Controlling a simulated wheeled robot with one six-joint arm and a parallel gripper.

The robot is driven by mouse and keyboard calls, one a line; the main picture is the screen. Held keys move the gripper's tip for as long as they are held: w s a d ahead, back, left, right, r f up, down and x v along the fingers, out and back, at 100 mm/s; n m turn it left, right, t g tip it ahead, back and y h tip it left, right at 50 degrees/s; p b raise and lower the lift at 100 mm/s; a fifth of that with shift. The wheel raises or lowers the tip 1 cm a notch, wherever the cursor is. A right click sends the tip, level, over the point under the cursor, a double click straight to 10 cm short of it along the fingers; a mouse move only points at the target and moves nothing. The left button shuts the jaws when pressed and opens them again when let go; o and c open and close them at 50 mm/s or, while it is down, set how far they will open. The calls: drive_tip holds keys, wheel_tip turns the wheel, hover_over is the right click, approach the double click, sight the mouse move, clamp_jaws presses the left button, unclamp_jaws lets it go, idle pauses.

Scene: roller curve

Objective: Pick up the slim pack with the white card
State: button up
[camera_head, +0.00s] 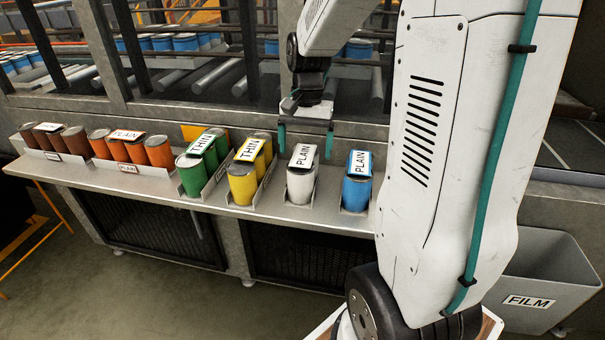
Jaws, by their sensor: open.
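The white pack (300,184) stands in a low metal holder on the shelf, with a white card marked PLAIN along its top. It is one can wide. The similarly narrow blue pack (356,192) stands to its right, its PLAIN card edged in blue. My gripper (306,140) is open, its two teal fingers apart and pointing down. In the picture it is just above the white pack's far end, empty. Depth between fingers and pack is hard to judge.
Left along the shelf (325,219) stand a yellow pack (243,187) and a green pack (193,176), both marked THIN, then orange (158,151) and brown (75,140) packs. A grey FILM bin (560,270) is at right. Frame posts and rollers lie behind.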

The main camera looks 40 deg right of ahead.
sight(304, 156)
drive_tip(key=f, duration=0.5)
drive_tip(key=shift+a+f, duration=0.25)
drive_tip(key=shift+a, duration=0.15)
drive_tip(key=shift+s, duration=0.1)
drive_tip(key=shift+c, duration=0.3)
drive_tip(key=c, duration=1.5)
